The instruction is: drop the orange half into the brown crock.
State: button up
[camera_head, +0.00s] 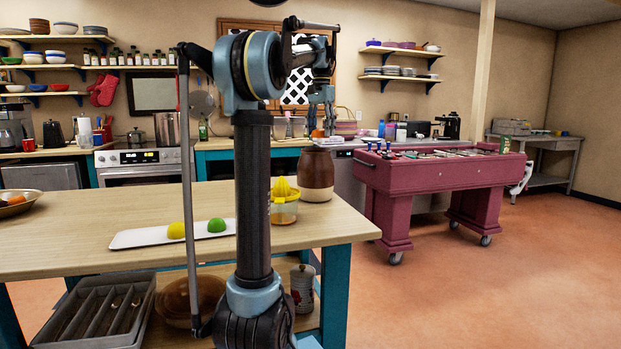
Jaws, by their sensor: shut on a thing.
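The brown crock (316,176) stands upright at the far right corner of the wooden table, dark brown above and paler below. My gripper (321,132) points down above the crock's mouth, apart from its rim. I cannot make out the orange half anywhere on the table. The inside of the crock is hidden.
A white tray (130,238) bears a yellow half (176,230) and a green half (217,225). A yellow juicer (284,205) stands close beside the crock. A metal bowl (12,208) with something orange sits at the left edge. A maroon foosball table (430,175) stands behind right.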

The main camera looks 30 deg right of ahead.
jog(key=o, duration=1.2)
jog(key=shift+c, duration=0.2)
notch_tip(320, 180, up, 12)
